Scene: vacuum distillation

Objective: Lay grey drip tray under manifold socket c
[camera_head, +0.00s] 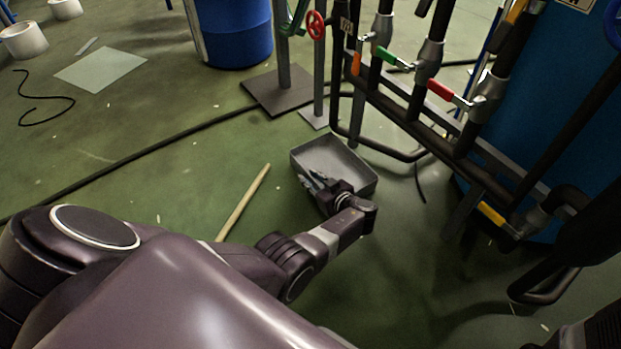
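The grey drip tray (352,160) is a shallow open box on the green floor, left of and below the manifold pipes. My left gripper (311,181) is at the tray's near left side, with its fingers overlapping the near wall. Whether the fingers are closed on that wall is unclear at this size. The manifold (420,125) is a dark pipe frame with valves that have orange (356,63), green (392,59) and red (441,90) handles. I cannot tell which socket is c. My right gripper is not in view.
A wooden stick (243,203) lies left of the tray. A black hose (150,148) crosses the floor. A stand with a flat base (262,92) and a blue drum (232,35) are behind. A blue tank (575,110) is at right. Floor left of the tray is mostly clear.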

